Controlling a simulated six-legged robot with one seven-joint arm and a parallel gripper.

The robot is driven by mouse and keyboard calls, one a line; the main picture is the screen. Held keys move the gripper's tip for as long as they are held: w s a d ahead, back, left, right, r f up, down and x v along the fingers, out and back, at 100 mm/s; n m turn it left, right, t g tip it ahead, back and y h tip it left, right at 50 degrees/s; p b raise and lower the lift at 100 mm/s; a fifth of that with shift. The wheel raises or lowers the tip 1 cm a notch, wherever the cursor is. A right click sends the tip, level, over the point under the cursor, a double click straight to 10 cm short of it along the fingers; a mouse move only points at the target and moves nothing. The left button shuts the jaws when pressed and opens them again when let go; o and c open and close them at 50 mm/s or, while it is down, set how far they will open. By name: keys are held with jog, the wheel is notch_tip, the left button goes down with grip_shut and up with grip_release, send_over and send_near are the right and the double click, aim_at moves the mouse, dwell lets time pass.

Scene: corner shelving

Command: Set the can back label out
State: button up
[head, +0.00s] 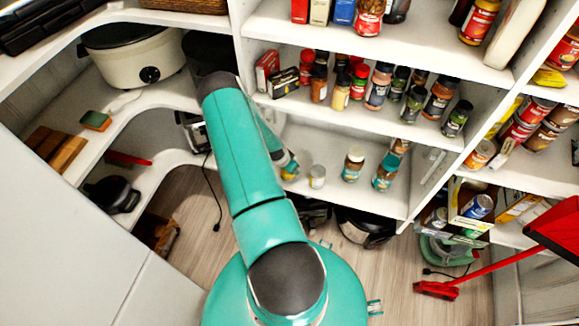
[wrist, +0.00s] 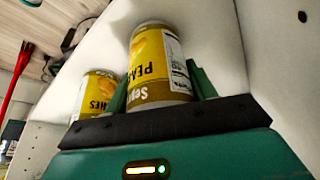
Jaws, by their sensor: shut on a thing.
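In the wrist view a yellow can (wrist: 158,65) with upside-down lettering starting "PEA" stands between the green fingers of my gripper (wrist: 160,88), which is shut on it. Its printed white panel shows at the right side of the can. A second yellow can (wrist: 97,92), lettered "CHES", is beside it on the left, outside the fingers. In the head view my gripper (head: 288,162) is at the lower shelf, and only a sliver of the held can (head: 289,175) shows below it. Whether the can touches the shelf is unclear.
The lower shelf (head: 340,198) also carries a pale-lidded can (head: 317,177) and jars (head: 353,164) to the right of my gripper. Several spice jars (head: 341,90) fill the shelf above. A white upright panel is close on the right in the wrist view (wrist: 285,60).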

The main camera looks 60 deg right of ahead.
jog(key=shift+f, duration=0.25)
jog(key=o, duration=1.3)
jog(key=v, duration=1.3)
jog(key=shift+r, duration=0.35)
